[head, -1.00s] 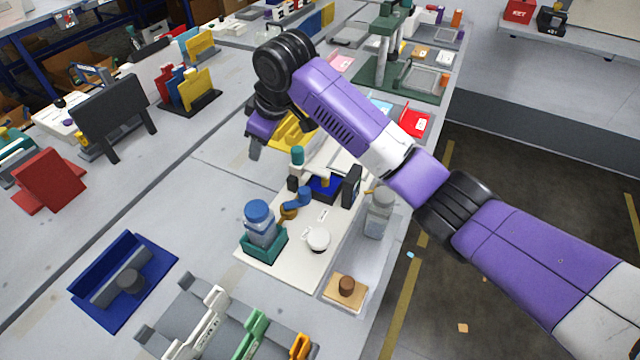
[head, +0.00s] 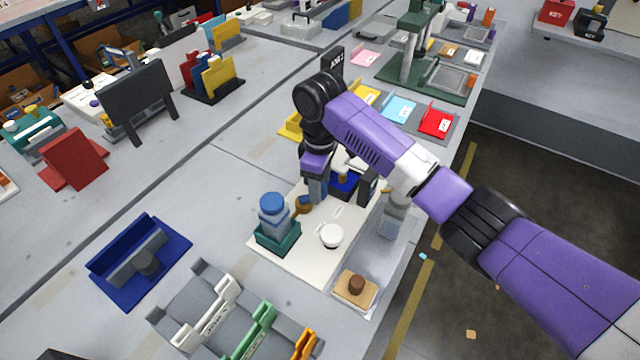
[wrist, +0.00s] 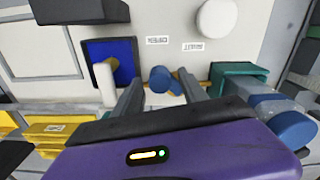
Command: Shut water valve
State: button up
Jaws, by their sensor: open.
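The water valve has a blue handle (wrist: 160,79) on a brass pipe (wrist: 205,86), seen in the wrist view on the white board (wrist: 185,18). My gripper (wrist: 160,73) is open, with one finger on each side of the blue handle. No clear grip on it shows. In the head view my gripper (head: 317,195) points down over the valve and hides most of it. Part of the brass body (head: 303,205) shows at its left.
A blue-capped bottle (head: 272,204) in a teal holder (head: 278,238) stands close to the valve. A white round knob (head: 331,235) sits in front. A blue tray (head: 345,186) and a dark upright block (head: 368,187) are just behind my gripper.

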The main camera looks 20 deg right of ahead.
jog(key=shift+f, duration=0.3)
grip_shut()
